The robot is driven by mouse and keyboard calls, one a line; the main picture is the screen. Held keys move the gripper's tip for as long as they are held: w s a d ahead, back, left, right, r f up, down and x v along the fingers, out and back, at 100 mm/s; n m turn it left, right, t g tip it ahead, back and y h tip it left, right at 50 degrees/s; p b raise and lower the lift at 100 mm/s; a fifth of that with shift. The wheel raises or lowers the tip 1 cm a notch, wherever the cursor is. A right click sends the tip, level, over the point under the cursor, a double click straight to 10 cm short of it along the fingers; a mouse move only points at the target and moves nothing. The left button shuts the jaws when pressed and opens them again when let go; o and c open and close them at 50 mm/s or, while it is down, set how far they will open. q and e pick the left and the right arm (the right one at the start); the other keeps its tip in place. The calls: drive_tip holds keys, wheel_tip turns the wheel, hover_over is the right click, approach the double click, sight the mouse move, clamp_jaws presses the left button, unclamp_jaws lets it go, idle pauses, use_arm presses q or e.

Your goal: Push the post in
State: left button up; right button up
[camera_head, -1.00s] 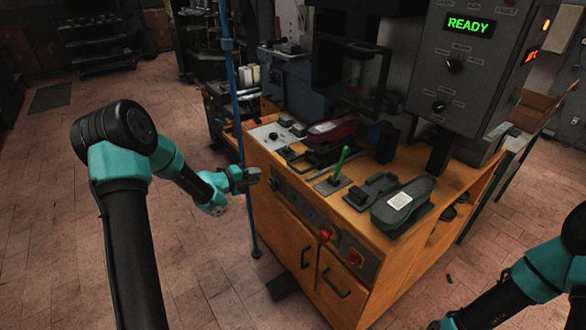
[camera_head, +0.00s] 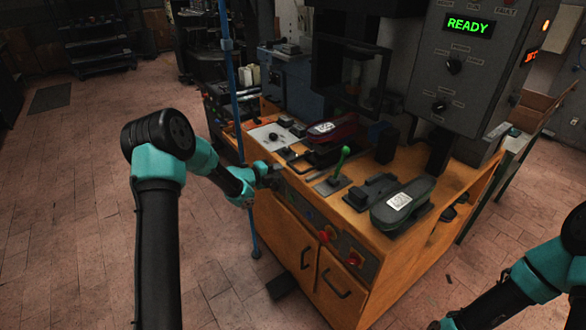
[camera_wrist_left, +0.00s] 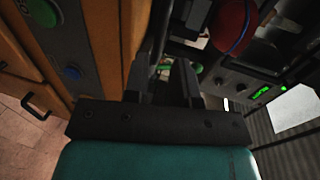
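My left gripper (camera_head: 272,172) is at the front left edge of the wooden bench, below the maroon shoe. In the left wrist view its two dark fingers (camera_wrist_left: 167,80) stand apart, with nothing visible held between them. A maroon shoe (camera_head: 338,130) with a white label sits on a dark holder under the press frame. I cannot tell which part is the post; the area under the shoe is dark. My right gripper (camera_head: 438,325) barely shows at the bottom edge, far from the press, and its fingers are unclear.
A green lever (camera_head: 342,162) stands on the bench (camera_head: 392,255). A dark shoe (camera_head: 404,204) with a label lies to its right. The control box screen (camera_head: 468,25) reads READY. A blue upright pole (camera_head: 233,95) stands beside the left forearm.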

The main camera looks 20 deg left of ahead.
sight(293, 166)
use_arm(q)
drive_tip(key=x, duration=0.7)
drive_tip(key=shift+w+d, duration=0.2)
drive_tip(key=shift+w, duration=0.05)
clamp_jaws()
